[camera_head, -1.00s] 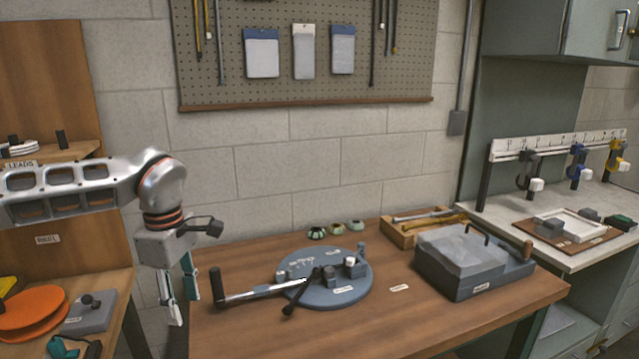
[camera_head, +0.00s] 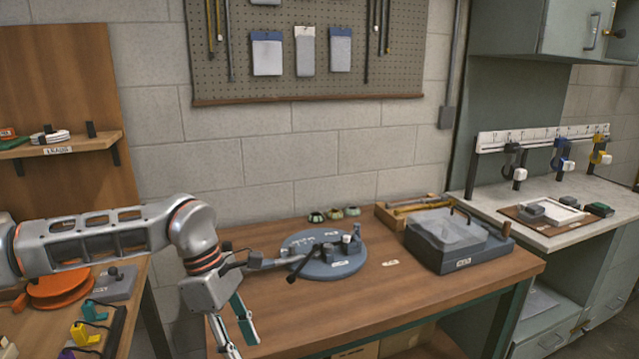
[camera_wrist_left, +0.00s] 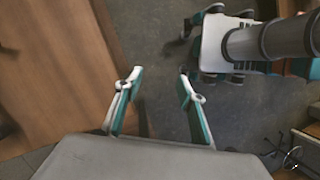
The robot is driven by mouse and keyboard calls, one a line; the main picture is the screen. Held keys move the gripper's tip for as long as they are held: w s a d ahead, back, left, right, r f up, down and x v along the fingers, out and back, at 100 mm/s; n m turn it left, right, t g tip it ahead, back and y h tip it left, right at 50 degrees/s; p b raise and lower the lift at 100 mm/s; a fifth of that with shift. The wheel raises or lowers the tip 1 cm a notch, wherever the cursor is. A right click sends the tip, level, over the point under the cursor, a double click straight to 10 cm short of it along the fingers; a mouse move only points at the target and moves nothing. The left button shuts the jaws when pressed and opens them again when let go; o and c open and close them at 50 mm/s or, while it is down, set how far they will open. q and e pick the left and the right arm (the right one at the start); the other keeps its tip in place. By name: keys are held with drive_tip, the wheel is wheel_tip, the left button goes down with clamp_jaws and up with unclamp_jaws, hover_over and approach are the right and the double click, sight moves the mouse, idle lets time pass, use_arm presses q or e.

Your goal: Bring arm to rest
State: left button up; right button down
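My left arm (camera_head: 110,238) comes in from the left in the head view, bent at the elbow, with its forearm pointing down. My left gripper (camera_head: 247,350) hangs at the front left edge of the wooden workbench (camera_head: 410,310). In the left wrist view the two fingers of the left gripper (camera_wrist_left: 160,78) are spread apart with nothing between them, above the floor beside a wooden table edge. My right gripper is in neither view.
A grey box (camera_head: 458,245) and a wooden tray (camera_head: 390,218) stand to the right. A side table at left holds orange discs (camera_head: 60,292).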

use_arm(q)
drive_tip(key=s+d+f+n+g+h, duration=0.15)
drive_tip(key=s+d+h, duration=0.5)
drive_tip(key=d, duration=0.65)
drive_tip(key=s+d+r+n+t+h, duration=0.35)
drive_tip(key=d+r+n+h, duration=0.45)
drive_tip(key=d+n+h, duration=0.4)
drive_tip(key=w+a+f+n+t+y, duration=0.4)
drive_tip(key=a+f+n+t+y, duration=0.25)
drive_tip(key=n, duration=0.65)
drive_tip(key=w+a+f+n+t+y, duration=0.35)
drive_tip(key=a+f+n+t, duration=0.3)
drive_tip(key=n+t, duration=0.4)
drive_tip(key=s+a+f+n+g+y, duration=0.2)
drive_tip(key=s+a+f+n+y, duration=0.1)
drive_tip(key=f, duration=0.5)
drive_tip(key=s+a+f+n+g+y, duration=0.2)
drive_tip(key=s+a+f+n+y, duration=0.1)
drive_tip(key=s+a+f+n, duration=0.3)
drive_tip(key=s+a+f+n+g+y, duration=0.2)
drive_tip(key=s+a+f+n, duration=0.3)
drive_tip(key=a+f, duration=0.4)
drive_tip(key=shift+s+f+y, duration=0.45)
drive_tip(key=shift+f+y, duration=0.05)
drive_tip(key=shift+y, duration=0.15)
drive_tip(key=shift+d, duration=0.1)
